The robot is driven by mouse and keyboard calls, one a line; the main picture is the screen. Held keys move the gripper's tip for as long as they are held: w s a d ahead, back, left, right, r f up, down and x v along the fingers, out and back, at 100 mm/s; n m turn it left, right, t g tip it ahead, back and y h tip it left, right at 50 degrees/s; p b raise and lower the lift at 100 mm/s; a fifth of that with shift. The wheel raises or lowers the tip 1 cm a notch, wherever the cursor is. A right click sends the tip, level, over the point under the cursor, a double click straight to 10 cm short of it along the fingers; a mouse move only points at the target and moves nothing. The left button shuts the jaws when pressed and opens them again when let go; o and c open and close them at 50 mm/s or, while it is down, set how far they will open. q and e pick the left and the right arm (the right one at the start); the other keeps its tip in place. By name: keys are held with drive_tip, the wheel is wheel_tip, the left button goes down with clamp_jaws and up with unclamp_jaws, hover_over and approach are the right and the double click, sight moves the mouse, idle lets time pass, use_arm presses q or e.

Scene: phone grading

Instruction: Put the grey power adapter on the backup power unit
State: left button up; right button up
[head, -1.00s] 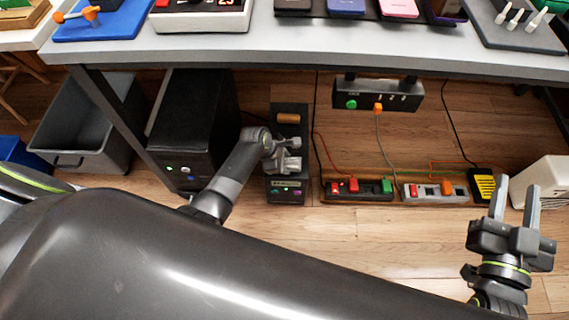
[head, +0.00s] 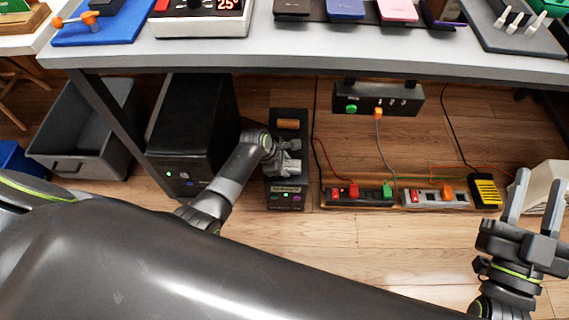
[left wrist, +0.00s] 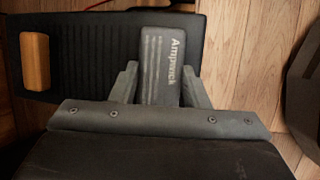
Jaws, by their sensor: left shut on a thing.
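The backup power unit (head: 289,117) is a black box with a brown handle and small lit buttons on its front, standing on the floor under the table. Its dark top and handle (left wrist: 35,60) also show in the left wrist view. My left gripper (head: 287,163) is over the unit's top. My right gripper (head: 538,190) is open and empty at the right.
A black computer tower (head: 195,115) stands left of the unit, with a grey bin (head: 85,130) further left. Power strips (head: 360,193) with plugs and cables lie to the right. The table edge (head: 300,58) hangs above. Floor in front of the strips is clear.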

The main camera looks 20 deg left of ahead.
use_arm(q)
drive_tip(key=shift+f, duration=0.55)
drive_tip(key=o, duration=1.2)
drive_tip(key=shift+c, duration=0.2)
